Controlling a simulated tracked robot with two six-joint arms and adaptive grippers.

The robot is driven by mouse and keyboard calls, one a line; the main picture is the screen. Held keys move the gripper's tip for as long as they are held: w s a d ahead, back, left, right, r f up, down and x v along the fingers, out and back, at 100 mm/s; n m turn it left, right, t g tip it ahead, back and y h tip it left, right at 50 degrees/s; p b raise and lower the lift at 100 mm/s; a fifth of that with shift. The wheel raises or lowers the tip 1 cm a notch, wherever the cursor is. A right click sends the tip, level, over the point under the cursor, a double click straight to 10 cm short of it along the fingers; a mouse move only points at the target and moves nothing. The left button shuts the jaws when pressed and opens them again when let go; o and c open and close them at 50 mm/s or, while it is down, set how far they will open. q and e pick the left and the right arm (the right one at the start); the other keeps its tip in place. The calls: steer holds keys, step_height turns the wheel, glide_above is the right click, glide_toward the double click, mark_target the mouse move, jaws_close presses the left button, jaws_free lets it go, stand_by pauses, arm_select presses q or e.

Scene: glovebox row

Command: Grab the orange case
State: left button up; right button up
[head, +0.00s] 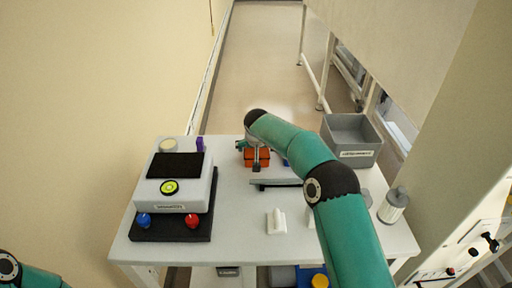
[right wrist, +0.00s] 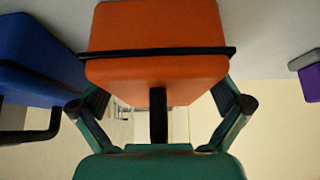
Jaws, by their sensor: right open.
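The orange case (head: 262,160) stands on the white table, partly hidden under my right gripper (head: 254,152) in the head view. In the right wrist view the orange case (right wrist: 157,35) fills the upper middle, with a dark band across it and a dark upright bar below. My right gripper's fingers (right wrist: 160,108) are spread open, one on each side of the case's lower part. Their tips are partly hidden behind the case, so I cannot tell whether they touch it. My left arm shows at the lower left of the head view; its gripper is out of frame.
A blue case (right wrist: 38,62) stands beside the orange one, mostly hidden in the head view. A purple object (head: 201,144) is to the left. A balance-like device (head: 174,205), a grey bin (head: 350,154), a white bottle (head: 393,206) and a small white item (head: 276,221) share the table.

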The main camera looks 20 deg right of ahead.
steer(key=shift+w+f, duration=0.1)
steer(key=shift+f, duration=0.1)
steer(key=shift+r, duration=0.1)
steer(key=c, duration=1.4)
